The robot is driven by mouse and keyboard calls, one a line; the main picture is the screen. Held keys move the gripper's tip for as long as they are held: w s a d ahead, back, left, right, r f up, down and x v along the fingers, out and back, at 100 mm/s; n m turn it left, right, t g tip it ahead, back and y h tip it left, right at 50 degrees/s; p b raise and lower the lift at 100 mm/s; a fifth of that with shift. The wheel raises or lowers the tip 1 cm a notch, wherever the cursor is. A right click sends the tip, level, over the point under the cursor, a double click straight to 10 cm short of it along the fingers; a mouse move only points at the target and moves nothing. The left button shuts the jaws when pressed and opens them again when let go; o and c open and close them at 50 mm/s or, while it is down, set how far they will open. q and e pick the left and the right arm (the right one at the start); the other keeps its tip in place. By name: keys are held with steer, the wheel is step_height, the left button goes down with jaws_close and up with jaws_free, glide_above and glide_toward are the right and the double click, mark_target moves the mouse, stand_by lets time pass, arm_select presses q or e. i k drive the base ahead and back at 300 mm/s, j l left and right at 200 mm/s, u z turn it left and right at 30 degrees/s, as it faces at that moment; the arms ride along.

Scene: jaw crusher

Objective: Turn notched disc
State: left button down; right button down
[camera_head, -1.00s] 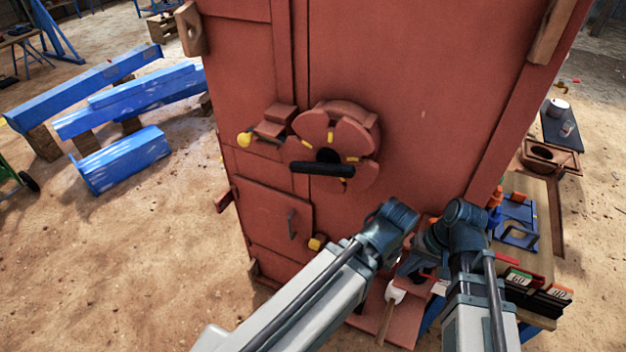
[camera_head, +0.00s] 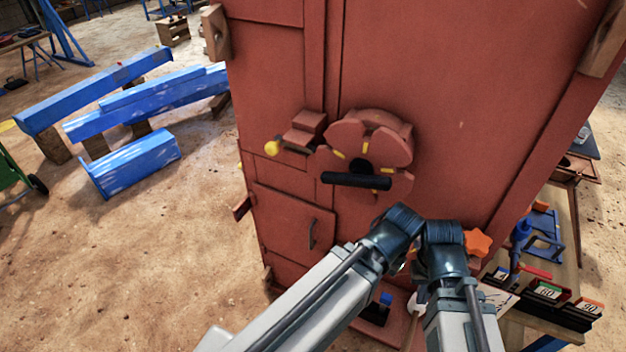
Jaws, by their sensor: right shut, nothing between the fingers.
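The red notched disc (camera_head: 390,143) is mounted on the front of the tall red machine (camera_head: 465,90). It has yellow marks and a dark centre. A black bar handle (camera_head: 356,180) lies across its lower part, nearly level. A bolt with a yellow knob (camera_head: 273,148) sits left of the disc. My right gripper (camera_head: 408,264) is below the disc, apart from it, shut and empty; it is mostly hidden behind my wrists. My left arm comes up from the bottom, its wrist just below the disc; its gripper cannot be seen.
A small red door with a handle (camera_head: 312,234) is at the machine's lower left. An orange star knob (camera_head: 478,242) is right of my wrists. A bench with boxes (camera_head: 548,291) stands at the right. Blue beams (camera_head: 130,160) lie on open sandy floor at the left.

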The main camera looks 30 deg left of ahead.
mark_target(363, 167)
steer(key=j+z, duration=0.1)
steer(key=j, duration=1.95)
